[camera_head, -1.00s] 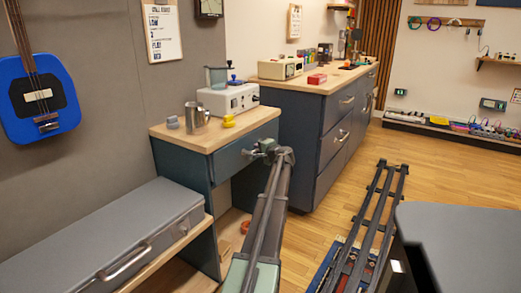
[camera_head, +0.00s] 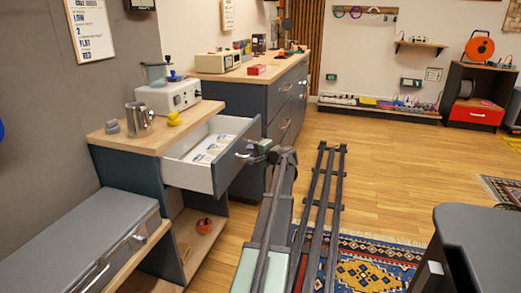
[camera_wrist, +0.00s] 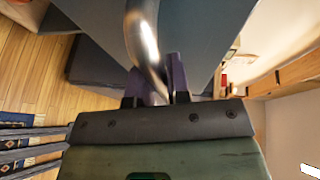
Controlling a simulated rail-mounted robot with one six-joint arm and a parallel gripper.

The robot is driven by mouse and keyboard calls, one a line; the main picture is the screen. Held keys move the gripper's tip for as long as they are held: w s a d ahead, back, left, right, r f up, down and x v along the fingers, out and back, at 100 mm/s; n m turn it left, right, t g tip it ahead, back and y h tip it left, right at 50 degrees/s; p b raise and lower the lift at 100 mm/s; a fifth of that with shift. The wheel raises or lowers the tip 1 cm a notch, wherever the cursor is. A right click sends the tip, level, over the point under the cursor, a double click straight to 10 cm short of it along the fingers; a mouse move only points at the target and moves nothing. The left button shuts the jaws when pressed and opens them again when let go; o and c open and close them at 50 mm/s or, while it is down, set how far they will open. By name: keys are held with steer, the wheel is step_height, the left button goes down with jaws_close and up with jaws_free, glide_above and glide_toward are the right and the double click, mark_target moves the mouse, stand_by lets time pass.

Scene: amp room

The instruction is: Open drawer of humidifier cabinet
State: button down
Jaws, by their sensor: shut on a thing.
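The humidifier cabinet (camera_head: 126,178) stands against the wall at the left, with a white humidifier (camera_head: 168,97) on its wooden top. Its drawer (camera_head: 206,160) is pulled well out, and pale flat items show inside it. My gripper (camera_head: 256,151) is at the drawer's front and is shut on the metal drawer handle (camera_head: 245,153). In the wrist view, the curved handle (camera_wrist: 146,45) runs down between the fingers of my gripper (camera_wrist: 158,93). The drawer's front face (camera_wrist: 190,35) fills much of the upper middle there.
A metal mug (camera_head: 139,119) and a yellow object (camera_head: 174,119) stand on the cabinet top. A grey case (camera_head: 75,240) lies at the lower left. A longer dark cabinet (camera_head: 285,100) stands behind the drawer. Open wooden floor (camera_head: 400,150) lies to the right.

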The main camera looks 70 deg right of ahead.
steer(key=shift+s, duration=0.5)
steer(key=c, duration=1.1)
jaws_free()
steer(key=p+v, duration=0.2)
steer(key=v, duration=0.8)
steer(key=shift+s+a, duration=0.15)
steer(key=shift+s, duration=0.2)
